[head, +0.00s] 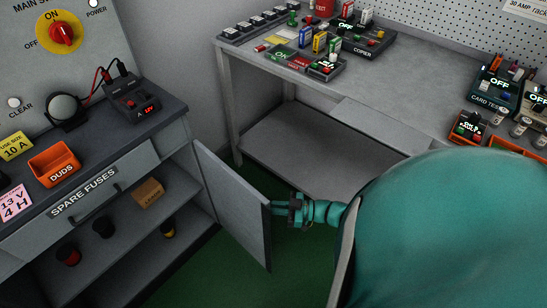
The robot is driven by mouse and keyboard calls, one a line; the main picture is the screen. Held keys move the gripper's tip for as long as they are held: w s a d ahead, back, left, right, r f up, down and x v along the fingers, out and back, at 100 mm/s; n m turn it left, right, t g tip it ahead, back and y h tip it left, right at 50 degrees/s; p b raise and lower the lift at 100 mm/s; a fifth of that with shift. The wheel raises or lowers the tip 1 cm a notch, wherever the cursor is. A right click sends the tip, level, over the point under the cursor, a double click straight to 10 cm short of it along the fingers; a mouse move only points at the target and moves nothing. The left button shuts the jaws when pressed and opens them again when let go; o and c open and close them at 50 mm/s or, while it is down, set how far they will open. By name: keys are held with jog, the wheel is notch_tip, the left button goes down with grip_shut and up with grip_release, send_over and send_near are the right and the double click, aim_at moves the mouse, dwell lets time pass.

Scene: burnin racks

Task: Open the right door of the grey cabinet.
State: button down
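The grey cabinet (165,141) stands at the left, with a drawer labelled SPARE FUSES (85,190). Its right door (231,199) stands wide open, hinged at the cabinet's right side, with its free edge out over the green floor. My gripper (281,208), on the teal arm, is at the door's free edge, on its right-hand face. The fingertips are partly hidden at the door, and I cannot tell whether they hold a handle. No handle shows on the visible door face.
Inside the cabinet, a cardboard box (149,191) and several small pots (103,227) sit on shelves. An orange DUDS bin (54,164) and a meter (131,103) stand on top. A grey workbench (300,88) with a lower shelf stands behind. Green floor (200,272) is clear left of the door.

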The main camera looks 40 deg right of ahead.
jog(key=shift+w+a+r, duration=0.15)
jog(key=shift+w+r, duration=0.05)
jog(key=shift+w, duration=0.1)
jog(key=c, duration=1.5)
grip_release()
jog(key=shift+w+a+f, duration=0.1)
jog(key=shift+s+f, duration=0.1)
jog(key=shift+s, duration=0.1)
jog(key=b+v, duration=0.8)
jog(key=v, duration=0.9)
jog(key=shift+d+b, duration=0.25)
jog(key=shift+b, duration=0.15)
jog(key=shift+s, duration=0.1)
